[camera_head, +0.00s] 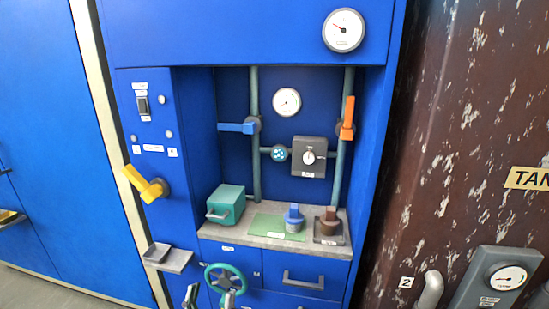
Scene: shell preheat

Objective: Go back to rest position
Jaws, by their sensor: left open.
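My left gripper (210,297) shows at the bottom edge, left of centre. Its two grey fingertips are apart, with nothing seen between them. It is in front of the lower part of the blue cabinet, and one fingertip overlaps the lower part of the teal handwheel (219,266). I cannot tell whether it touches the wheel. The rest of the left arm is out of the picture. My right gripper is not in view.
The blue cabinet's grey counter (262,242) bears a teal box (226,204), a blue-topped piece (293,219) on a green mat, and a brown piece (328,222). A yellow handle (146,184), small grey tray (167,257) and drawer handle (303,280) jut forward.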

